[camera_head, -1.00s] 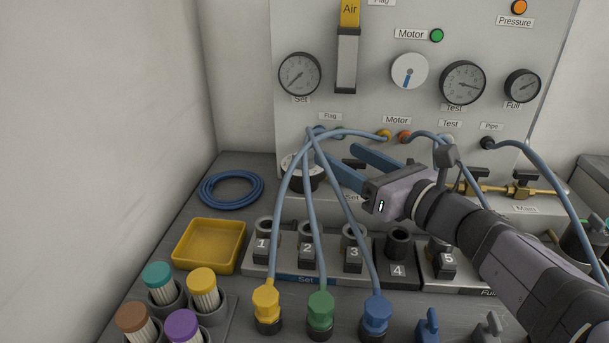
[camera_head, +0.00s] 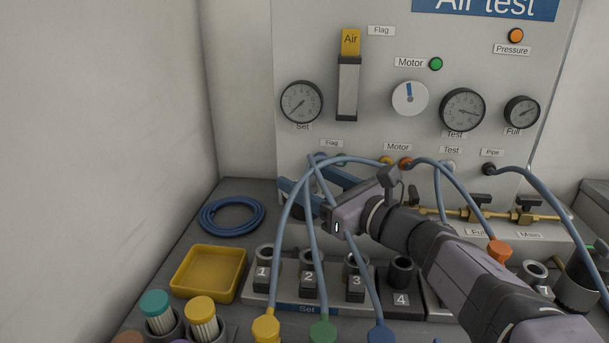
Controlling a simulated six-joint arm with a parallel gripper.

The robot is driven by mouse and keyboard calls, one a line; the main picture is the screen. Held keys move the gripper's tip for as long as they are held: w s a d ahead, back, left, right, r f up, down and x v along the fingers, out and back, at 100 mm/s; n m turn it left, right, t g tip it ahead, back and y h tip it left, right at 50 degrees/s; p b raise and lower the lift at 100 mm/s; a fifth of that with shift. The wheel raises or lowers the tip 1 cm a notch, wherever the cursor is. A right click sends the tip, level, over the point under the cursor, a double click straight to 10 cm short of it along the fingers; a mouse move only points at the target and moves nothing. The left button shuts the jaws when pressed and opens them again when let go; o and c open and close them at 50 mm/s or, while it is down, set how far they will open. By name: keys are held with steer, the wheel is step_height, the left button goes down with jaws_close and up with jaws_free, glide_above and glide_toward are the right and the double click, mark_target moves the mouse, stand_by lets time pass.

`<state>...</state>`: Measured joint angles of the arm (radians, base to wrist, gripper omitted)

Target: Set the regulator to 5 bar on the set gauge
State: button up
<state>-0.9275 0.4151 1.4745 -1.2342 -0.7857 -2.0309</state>
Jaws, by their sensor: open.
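The round set gauge (camera_head: 301,102) is on the left of the grey panel, above its "Set" label. Its needle points to the lower left, near the low end of the scale; the figures are too small to read surely. My gripper (camera_head: 312,178) is below this gauge, its blue fingers spread apart and pointing up-left. The regulator knob is almost wholly hidden behind the fingers and hoses, so I cannot tell whether they touch it.
Blue hoses (camera_head: 275,225) arch close in front of my gripper. Numbered sockets stand below it on the Set block (camera_head: 308,308). A yellow tray (camera_head: 208,274) and a coiled blue hose (camera_head: 232,215) lie left. Brass valves (camera_head: 478,214) are right.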

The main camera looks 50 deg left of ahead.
steer(key=shift+a, duration=0.5)
steer(key=c, duration=1.1)
steer(key=shift+o, duration=0.2)
